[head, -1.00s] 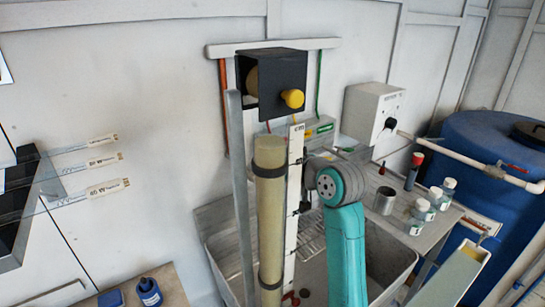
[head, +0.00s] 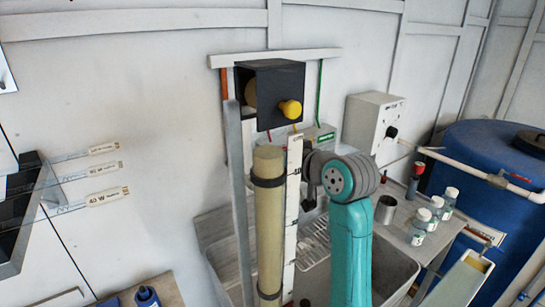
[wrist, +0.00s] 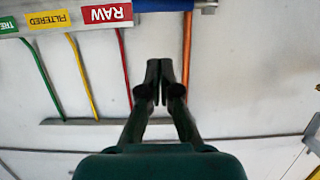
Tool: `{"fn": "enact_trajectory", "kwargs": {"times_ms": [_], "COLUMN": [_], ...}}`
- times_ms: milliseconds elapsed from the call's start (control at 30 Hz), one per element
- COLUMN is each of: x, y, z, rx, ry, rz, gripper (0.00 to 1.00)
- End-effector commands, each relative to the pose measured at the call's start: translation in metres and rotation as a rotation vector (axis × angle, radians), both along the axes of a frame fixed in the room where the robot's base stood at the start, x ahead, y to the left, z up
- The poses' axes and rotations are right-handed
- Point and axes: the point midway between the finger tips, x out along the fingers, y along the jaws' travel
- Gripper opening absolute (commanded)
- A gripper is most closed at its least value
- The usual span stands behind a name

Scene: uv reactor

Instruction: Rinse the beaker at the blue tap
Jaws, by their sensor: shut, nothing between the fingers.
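A grey metal beaker-like cup (head: 386,209) stands upright on the bench to the right of the sink (head: 385,268) in the head view.
Several small capped bottles (head: 421,225) stand right of the cup. A tall cream column (head: 269,220) rises in front of the sink. A blue tank (head: 490,180) with a white pipe is at right. Labels reading RAW (wrist: 105,14) and FILTERED (wrist: 47,20) appear upside down.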

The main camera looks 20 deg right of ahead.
Motion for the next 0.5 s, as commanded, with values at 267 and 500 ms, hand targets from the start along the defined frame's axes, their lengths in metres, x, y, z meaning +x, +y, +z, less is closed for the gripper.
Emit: {"fn": "enact_trajectory", "kwargs": {"times_ms": [267,500], "x": [-0.044,-0.058], "y": [-0.004,-0.005], "z": [0.012,0.015], "rx": [0.0,-0.001], "ry": [-0.002,0.001], "rz": [0.0,-0.018], "gripper": [0.0,0.0]}}
